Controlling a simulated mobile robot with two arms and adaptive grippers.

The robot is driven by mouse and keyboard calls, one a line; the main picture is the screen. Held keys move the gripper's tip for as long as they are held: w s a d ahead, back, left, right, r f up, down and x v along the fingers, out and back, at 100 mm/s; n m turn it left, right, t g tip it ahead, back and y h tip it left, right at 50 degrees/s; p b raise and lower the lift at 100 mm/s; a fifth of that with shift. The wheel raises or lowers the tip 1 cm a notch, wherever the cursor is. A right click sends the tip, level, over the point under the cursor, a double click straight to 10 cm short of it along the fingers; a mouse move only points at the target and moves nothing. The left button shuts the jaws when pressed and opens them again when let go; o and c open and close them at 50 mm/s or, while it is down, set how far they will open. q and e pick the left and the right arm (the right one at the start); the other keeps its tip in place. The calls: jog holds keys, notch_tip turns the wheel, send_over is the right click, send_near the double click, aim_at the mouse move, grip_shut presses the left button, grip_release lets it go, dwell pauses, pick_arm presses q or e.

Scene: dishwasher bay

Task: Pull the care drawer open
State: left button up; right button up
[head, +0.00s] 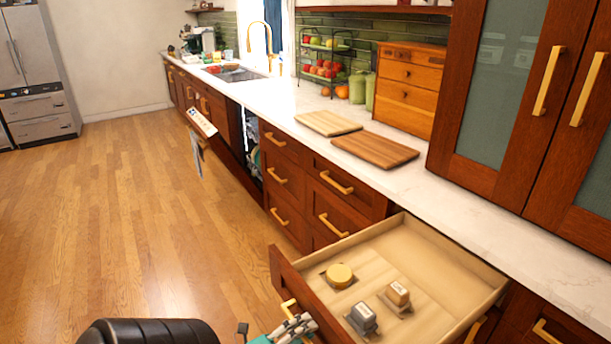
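The care drawer (440,245) is pulled well out from the cabinet under the counter at the lower right. Its pale wooden inside shows. A round yellow item (340,275), a small tan-topped block (398,294) and a grey block (362,319) sit inside it. The drawer's gold handle (289,308) is on its dark red front. My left gripper (297,327) is at the bottom edge, close by the handle at the drawer front. I cannot tell if its fingers touch the handle or how far apart they are. My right gripper is out of view.
Shut drawers (330,200) line the cabinet beyond the open drawer. Two cutting boards (375,149) lie on the white counter, by a wooden drawer box (408,90). The wooden floor (120,220) at left is clear.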

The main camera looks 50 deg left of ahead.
pick_arm(q)
jog(key=s, duration=1.1)
jog(key=shift+s+a, duration=0.25)
jog(key=shift+a, duration=0.2)
jog(key=shift+f, duration=0.1)
jog(key=d+f+n+g+y, duration=0.15)
jog(key=f+n, duration=0.25)
jog(key=f, duration=0.5)
jog(key=d+f+n+g+y, duration=0.1)
jog(key=d+f+n+g, duration=0.25)
jog(key=f, duration=0.55)
jog(key=d+f+n+g+y, duration=0.15)
jog(key=f+n, duration=0.35)
jog(key=f, duration=0.5)
jog(key=s+d+f+n+g+h, duration=0.1)
jog(key=s+d+f+n+g, duration=0.1)
jog(key=s+d+f+g, duration=0.3)
jog(key=s+d+f+n+g+h, duration=0.1)
jog(key=s+d+f+n+g, duration=0.1)
jog(key=s+d+f+g, duration=0.3)
jog(key=s+f, duration=0.4)
jog(key=f, duration=0.2)
jog(key=shift+s+d, duration=0.15)
jog(key=shift+d, duration=0.2)
jog(key=shift+r+g, duration=0.1)
jog(key=shift+g, duration=0.15)
